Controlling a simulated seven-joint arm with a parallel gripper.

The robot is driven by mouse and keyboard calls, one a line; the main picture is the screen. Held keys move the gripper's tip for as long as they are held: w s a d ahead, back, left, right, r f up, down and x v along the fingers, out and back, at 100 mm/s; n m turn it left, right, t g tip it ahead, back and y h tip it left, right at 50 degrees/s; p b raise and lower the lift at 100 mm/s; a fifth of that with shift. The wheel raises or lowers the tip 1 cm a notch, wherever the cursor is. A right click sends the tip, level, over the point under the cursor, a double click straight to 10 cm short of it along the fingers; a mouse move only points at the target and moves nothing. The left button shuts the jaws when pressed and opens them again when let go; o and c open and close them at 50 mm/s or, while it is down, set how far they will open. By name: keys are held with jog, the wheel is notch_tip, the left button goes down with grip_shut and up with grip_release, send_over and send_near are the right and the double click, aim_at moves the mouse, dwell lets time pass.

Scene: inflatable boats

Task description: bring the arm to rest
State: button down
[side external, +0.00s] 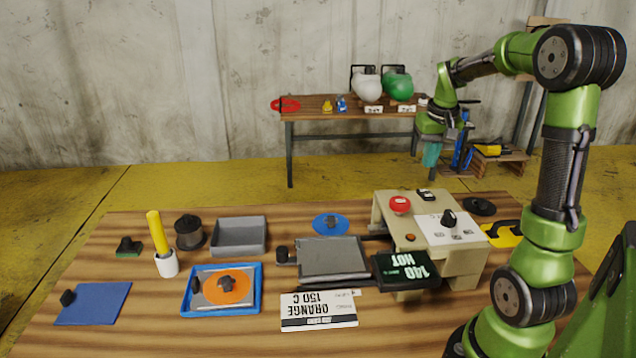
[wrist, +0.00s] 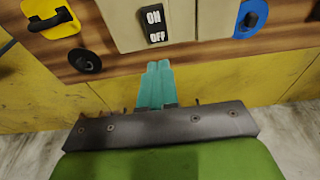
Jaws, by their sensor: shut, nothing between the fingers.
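My gripper (side external: 431,155) is raised above the back edge of the table, behind the beige control box, with its teal fingers pointing down. In the wrist view the teal fingers (wrist: 160,68) lie side by side, shut, with nothing between them. The gripper touches nothing that I can see. My green arm reaches from the right side of the table up and over to the left.
The wooden table (side external: 160,320) holds a beige control box (side external: 462,262), a black display reading "140 HOT" (side external: 405,270), a hinged grey plate (side external: 333,258), a blue tray (side external: 187,305) with an orange patch (side external: 222,291), and a grey tray (side external: 238,237). A bench (side external: 300,112) stands behind.

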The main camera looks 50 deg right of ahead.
jog(key=shift+r, duration=0.35)
jog(key=shift+f, duration=0.2)
jog(key=s+a+r+n+t+y, duration=0.1)
jog(key=s+a+n+t, duration=0.1)
jog(key=a, duration=1.3)
jog(key=s+a+r+n+t+y, duration=0.2)
jog(key=a+n+t, duration=0.1)
jog(key=a, duration=1.3)
jog(key=shift+s+a+r+t+y, duration=0.15)
jog(key=shift+s+a+t+y, duration=0.1)
jog(key=shift+s+t+y, duration=0.05)
